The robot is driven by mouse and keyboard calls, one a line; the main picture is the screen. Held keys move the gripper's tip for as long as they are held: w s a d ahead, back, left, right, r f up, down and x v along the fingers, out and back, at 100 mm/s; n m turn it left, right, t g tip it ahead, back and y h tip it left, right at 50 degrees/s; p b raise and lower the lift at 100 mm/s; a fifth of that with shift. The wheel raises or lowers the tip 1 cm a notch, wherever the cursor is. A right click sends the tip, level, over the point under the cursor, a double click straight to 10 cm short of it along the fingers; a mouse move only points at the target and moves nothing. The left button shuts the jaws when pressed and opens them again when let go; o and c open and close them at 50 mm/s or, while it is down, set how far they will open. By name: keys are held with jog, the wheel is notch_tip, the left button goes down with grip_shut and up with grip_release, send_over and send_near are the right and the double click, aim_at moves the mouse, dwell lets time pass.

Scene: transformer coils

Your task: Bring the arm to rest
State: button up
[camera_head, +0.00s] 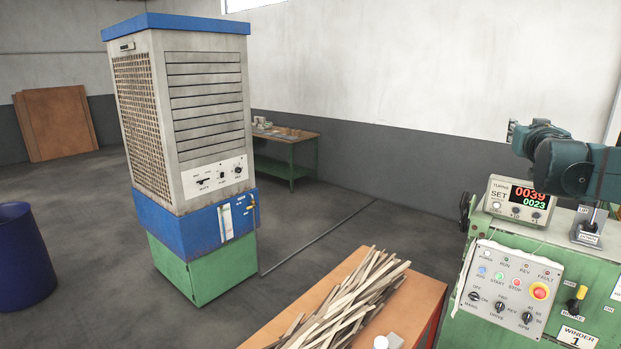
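A dark teal arm, which looks like mine, reaches in from the right edge above the green winder machine (570,270). Its narrower end, apparently my gripper (513,132), points left and is small and partly hidden by the joint behind it. I cannot make out whether its fingers are open or shut. I see nothing hanging from it. The arm overlaps the top right of the counter box (497,200), which shows red and green digits, in the picture.
A control panel (512,290) with knobs and a red stop button is on the winder's front. An orange-topped table (275,335) holds wooden strips (350,300). A tall cabinet (205,110), a blue bin (22,260) and a green bench (290,155) stand further left. Open floor lies between.

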jog(key=s+a+f+n+g+y+b, duration=0.1)
jog(key=s+a+f+g+y+b, duration=0.1)
jog(key=s+a+f, duration=1)
jog(key=s+a+f+n+g+y+b, duration=0.2)
jog(key=s+a+f, duration=1)
jog(key=a+f, duration=0.6)
jog(key=s+a+f+n+g+y+b, duration=0.1)
jog(key=s+a+f+g+y, duration=0.3)
jog(key=s+a+f, duration=0.9)
jog(key=a+f+n, duration=0.1)
jog(key=a+f, duration=0.1)
jog(key=a, duration=0.2)
jog(key=shift+a+f+g+b, duration=0.25)
jog(key=shift+a+g+b, duration=0.15)
